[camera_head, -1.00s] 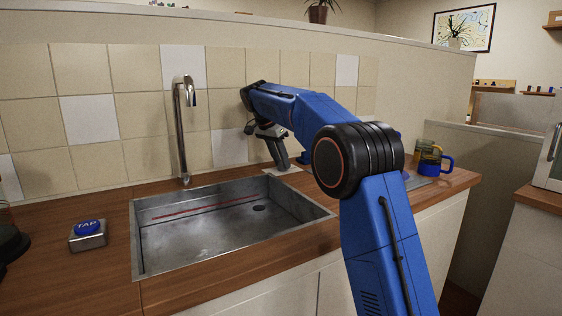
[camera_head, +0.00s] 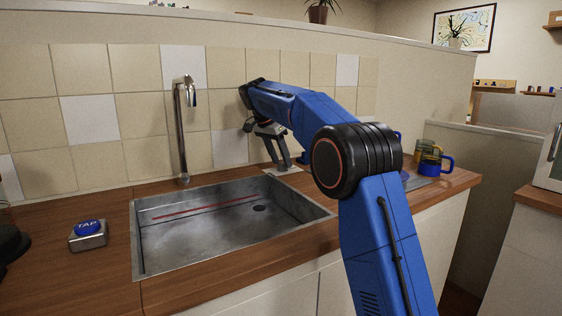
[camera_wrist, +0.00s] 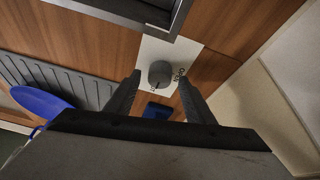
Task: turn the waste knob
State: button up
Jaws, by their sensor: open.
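The waste knob is a small grey round knob (camera_wrist: 161,73) on a white plate (camera_wrist: 160,50) with dark markings, set in the wooden counter. In the wrist view it lies ahead of my open fingers, roughly between their lines. My gripper (camera_wrist: 160,88) points down at it with its two fingers spread to either side. Whether the fingertips have reached the knob's height I cannot tell. In the head view my gripper (camera_head: 282,166) is low over the counter behind the sink's right corner, and the knob itself is hidden there.
The metal sink (camera_head: 165,250) lies left of the gripper, with a tap (camera_head: 181,130) behind it and a blue TAP button (camera_head: 88,228) at left. The tiled wall (camera_head: 90,165) is close behind. A blue mug (camera_head: 434,166) stands at right. A ribbed grey drainer (camera_wrist: 60,82) shows in the wrist view.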

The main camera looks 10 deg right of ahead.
jog(key=v, duration=1.1)
